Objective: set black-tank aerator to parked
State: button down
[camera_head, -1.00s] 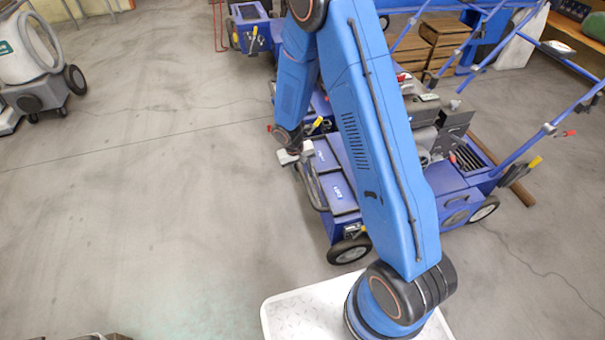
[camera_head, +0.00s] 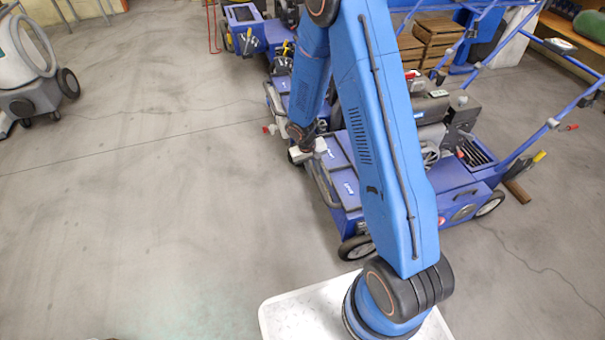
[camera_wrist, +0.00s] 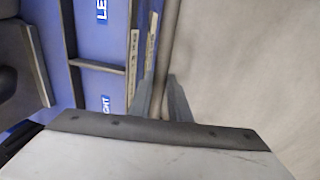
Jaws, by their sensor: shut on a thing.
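A blue wheeled aerator (camera_head: 345,215) stands nearest in the head view, with lettered blue lids and a grey bar (camera_head: 322,185) along its left end. A dark tank (camera_head: 462,112) shows at its far side, partly behind my arm. My gripper (camera_head: 308,152) is at the far end of that bar. In the wrist view my gripper (camera_wrist: 164,100) has its fingers on both sides of the grey bar (camera_wrist: 168,45) and is shut on it. Blue lids with white lettering lie left of the bar. The exact finger contact is hard to see in the head view.
More blue aerators (camera_head: 243,30) stand behind in a row. A grey-white machine (camera_head: 35,95) stands at far left. The floor between is open.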

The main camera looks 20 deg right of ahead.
aim_at(340, 164)
jog(key=d, duration=1.1)
jog(key=shift+d, duration=0.15)
jog(key=c, duration=1.6)
grip_release()
jog(key=shift+c, duration=0.2)
jog(key=shift+r, duration=0.1)
jog(key=a+r, duration=0.3)
jog(key=r, duration=1.4)
jog(key=shift+a, duration=0.15)
jog(key=shift+a, duration=0.1)
